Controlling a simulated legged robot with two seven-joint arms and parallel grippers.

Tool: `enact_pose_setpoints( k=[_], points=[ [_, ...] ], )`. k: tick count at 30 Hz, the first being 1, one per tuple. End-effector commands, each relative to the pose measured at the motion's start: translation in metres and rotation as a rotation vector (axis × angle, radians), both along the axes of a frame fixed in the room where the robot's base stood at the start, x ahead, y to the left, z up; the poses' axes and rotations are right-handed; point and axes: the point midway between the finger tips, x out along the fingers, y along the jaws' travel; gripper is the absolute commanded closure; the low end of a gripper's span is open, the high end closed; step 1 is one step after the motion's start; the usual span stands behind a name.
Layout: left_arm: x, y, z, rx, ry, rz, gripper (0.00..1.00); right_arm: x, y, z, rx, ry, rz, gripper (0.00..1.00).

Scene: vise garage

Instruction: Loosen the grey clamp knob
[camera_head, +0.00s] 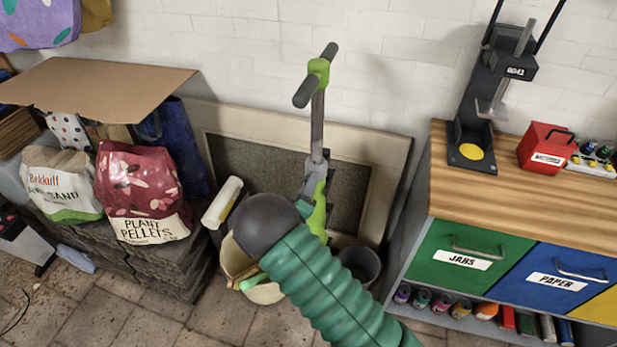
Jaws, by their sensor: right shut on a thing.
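A scooter-like stand has a dark T-handle (317,76) with a lime green joint, a grey stem (317,125) and a lime green lower part (318,208). It stands upright before the back wall. My right arm comes in from the lower right, with a green ribbed sleeve and a dark round end. My right gripper (317,172) is at the grey and dark parts low on the stem and is shut there. Its jaws are mostly hidden, and the grey clamp knob cannot be made out clearly. My left gripper is not in view.
A bucket (240,262) and a dark bin (360,263) stand close by. A wooden-topped cabinet (550,190) with a red box (543,148) is at right.

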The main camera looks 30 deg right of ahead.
Motion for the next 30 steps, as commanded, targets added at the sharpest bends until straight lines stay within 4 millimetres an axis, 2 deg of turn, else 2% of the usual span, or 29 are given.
enact_pose_setpoints(
  k=[1, 12, 21, 30],
  points=[
    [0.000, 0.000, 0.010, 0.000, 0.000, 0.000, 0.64, 0.000, 0.001, 0.003, -0.028, 0.036, 0.002, 1.00],
    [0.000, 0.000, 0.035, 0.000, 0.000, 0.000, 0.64, 0.000, 0.001, 0.000, -0.255, 0.303, 0.005, 1.00],
    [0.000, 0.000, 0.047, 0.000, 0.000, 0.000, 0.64, 0.000, 0.001, -0.002, -0.409, 0.485, 0.007, 1.00],
    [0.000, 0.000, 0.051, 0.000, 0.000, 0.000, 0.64, 0.000, 0.000, -0.004, -0.499, 0.593, 0.007, 1.00]
  ],
)
